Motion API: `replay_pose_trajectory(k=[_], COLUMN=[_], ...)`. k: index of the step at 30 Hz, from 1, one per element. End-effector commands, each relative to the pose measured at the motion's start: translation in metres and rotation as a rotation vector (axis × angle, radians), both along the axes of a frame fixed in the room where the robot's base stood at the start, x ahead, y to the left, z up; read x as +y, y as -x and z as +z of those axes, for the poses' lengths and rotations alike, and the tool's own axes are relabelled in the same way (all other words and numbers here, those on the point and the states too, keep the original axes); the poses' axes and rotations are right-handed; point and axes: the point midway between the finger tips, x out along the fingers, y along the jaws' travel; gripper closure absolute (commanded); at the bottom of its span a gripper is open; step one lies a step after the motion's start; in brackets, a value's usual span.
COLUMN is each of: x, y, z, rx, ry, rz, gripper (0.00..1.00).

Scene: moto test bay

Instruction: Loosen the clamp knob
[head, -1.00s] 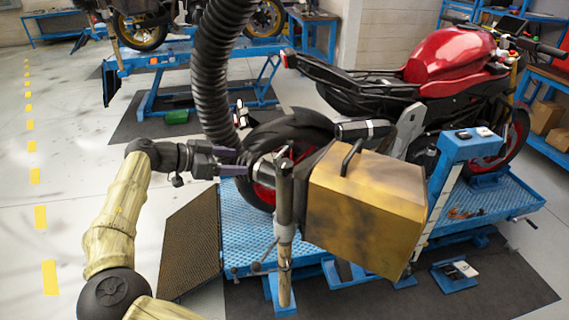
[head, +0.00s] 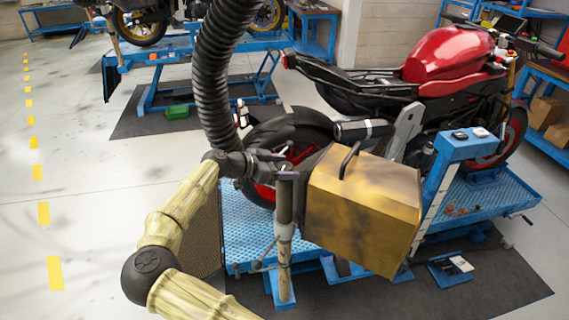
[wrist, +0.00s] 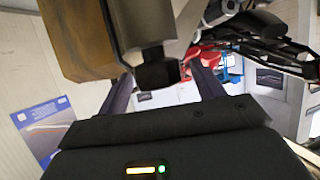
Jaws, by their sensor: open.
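A black knob (wrist: 157,69) shows in the wrist view at the end of a grey cylindrical part (wrist: 140,25). My gripper (wrist: 163,75) is open, with one dark finger on each side of the knob. I cannot tell whether either finger touches it. In the head view my gripper (head: 284,168) is at the top of an upright stand post (head: 285,215), beside a yellow-brown box (head: 365,205) with a black handle. The knob is hard to make out there, behind my gripper and the post top.
A black ribbed hose (head: 213,75) hangs close behind my wrist. A red motorcycle (head: 450,60) stands on a blue lift (head: 480,200) behind the box. A small T-handle (head: 262,258) sticks out low on the post. The floor at left is open.

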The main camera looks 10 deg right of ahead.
Motion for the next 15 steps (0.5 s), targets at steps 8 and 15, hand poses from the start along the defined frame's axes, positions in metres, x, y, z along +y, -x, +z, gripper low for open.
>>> replay_pose_trajectory(k=[8, 15], x=[-0.0045, -0.0042], y=[-0.0012, -0.0011], z=[-0.0026, -0.0022], rx=[0.000, -0.001], ry=[0.000, 0.000], rz=[0.001, 0.000], gripper=[0.33, 0.66])
